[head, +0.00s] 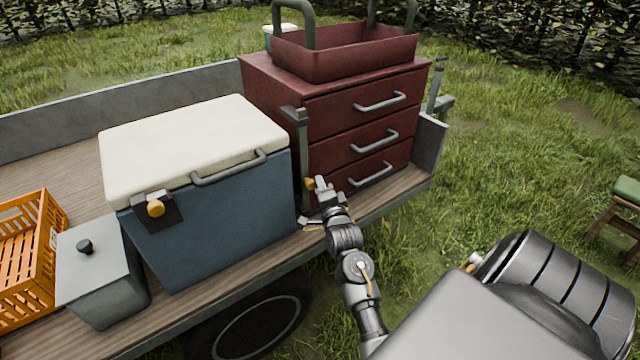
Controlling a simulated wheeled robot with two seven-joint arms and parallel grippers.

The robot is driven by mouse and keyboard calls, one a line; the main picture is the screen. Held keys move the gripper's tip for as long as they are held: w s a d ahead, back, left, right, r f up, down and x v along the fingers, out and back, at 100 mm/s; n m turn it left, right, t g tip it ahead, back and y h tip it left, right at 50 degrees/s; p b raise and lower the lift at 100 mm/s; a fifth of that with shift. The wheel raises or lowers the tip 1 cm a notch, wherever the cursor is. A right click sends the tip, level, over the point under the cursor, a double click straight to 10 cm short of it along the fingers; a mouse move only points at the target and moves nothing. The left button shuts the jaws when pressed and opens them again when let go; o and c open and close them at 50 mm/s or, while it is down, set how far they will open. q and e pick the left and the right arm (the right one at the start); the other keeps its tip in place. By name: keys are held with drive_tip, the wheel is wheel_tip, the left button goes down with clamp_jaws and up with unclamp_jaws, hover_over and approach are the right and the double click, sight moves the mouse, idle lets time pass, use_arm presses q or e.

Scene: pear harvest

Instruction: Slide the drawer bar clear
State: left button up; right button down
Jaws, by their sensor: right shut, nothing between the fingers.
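The dark red drawer chest (330,130) stands on the trailer bed with three grey-handled drawers, all closed. A grey upright bar (303,150) stands at the chest's left front edge, with a wider block at its top. A small yellow knob (310,184) is low on this bar. My right gripper (321,185) is shut and empty, with its fingertips right beside the knob. I cannot tell whether they touch it. The bar's lower end is partly hidden. My left gripper is not in view.
A blue cooler (225,220) with a white lid and yellow latch stands close left of the chest. A grey lidded box (98,270) and an orange crate (28,260) are further left. A red open carrier (345,55) sits on the chest.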

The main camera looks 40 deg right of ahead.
drive_tip(key=shift+w+a+f, duration=0.1)
drive_tip(key=shift+a, duration=0.15)
